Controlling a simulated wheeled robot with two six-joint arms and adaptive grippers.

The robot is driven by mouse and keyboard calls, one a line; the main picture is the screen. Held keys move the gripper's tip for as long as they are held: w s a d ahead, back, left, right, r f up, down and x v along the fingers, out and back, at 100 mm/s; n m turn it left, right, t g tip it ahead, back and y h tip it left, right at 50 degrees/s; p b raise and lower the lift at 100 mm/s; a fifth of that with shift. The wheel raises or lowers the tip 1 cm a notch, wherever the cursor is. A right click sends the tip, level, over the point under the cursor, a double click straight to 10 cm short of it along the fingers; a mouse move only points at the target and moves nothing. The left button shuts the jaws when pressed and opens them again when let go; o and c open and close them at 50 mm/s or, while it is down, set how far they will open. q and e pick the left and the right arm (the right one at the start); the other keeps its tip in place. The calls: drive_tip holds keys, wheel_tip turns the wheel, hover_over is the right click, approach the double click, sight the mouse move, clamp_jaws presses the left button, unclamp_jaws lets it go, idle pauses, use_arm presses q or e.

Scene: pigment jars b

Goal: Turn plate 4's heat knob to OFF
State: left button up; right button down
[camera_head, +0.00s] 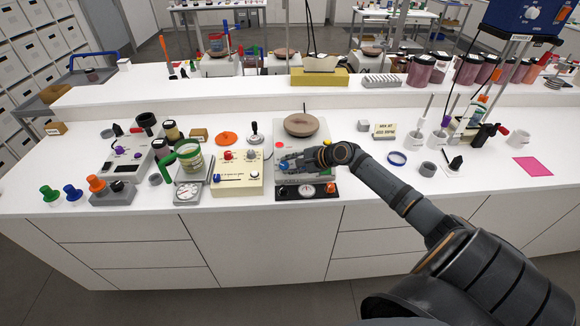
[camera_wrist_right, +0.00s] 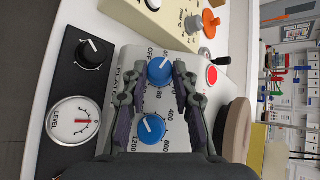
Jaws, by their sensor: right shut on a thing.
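The white hot plate (camera_head: 285,136) stands at the middle of the bench with a brown round dish (camera_head: 301,125) on top. My right gripper (camera_head: 303,163) is at its front panel, reaching in from the right. In the right wrist view, the gripper (camera_wrist_right: 159,76) is shut on the upper blue knob (camera_wrist_right: 160,70), one finger on each side. That knob is beside an "OFF" mark, and its white pointer line slants up and right. A second blue knob (camera_wrist_right: 151,130) with numbers around it lies nearer my palm, between the fingers. My left gripper is out of view.
A black strip (camera_wrist_right: 65,75) with a dial and a black knob lies along the plate's front. A cream box (camera_head: 238,176) with knobs stands to the left. A red button (camera_wrist_right: 212,75) is close to the right finger.

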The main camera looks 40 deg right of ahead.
drive_tip(key=n, duration=0.1)
drive_tip(key=g, duration=0.1)
drive_tip(key=n+g+p, duration=0.1)
drive_tip(key=shift+w+r+n, duration=0.25)
drive_tip(key=shift+r+n, duration=0.05)
drive_tip(key=shift+r, duration=0.05)
drive_tip(key=n+g, duration=0.1)
drive_tip(key=n+p, duration=0.1)
drive_tip(key=g+p, duration=0.1)
drive_tip(key=shift+w+a+r+n+g+h, duration=0.1)
drive_tip(key=shift+w+r+n+g+h, duration=0.1)
drive_tip(key=shift+r+n+g+h, duration=0.15)
drive_tip(key=shift+w+a+n+g+h+p, duration=0.15)
drive_tip(key=shift+n+g+h+p, duration=0.3)
drive_tip(key=shift+n+g+p, duration=0.7)
drive_tip(key=shift+w+f+n+g+h+p, duration=0.15)
drive_tip(key=shift+n+g+h+p, duration=0.4)
drive_tip(key=shift+n, duration=0.45)
drive_tip(key=c, duration=1.1)
unclamp_jaws()
drive_tip(key=shift+o, duration=0.2)
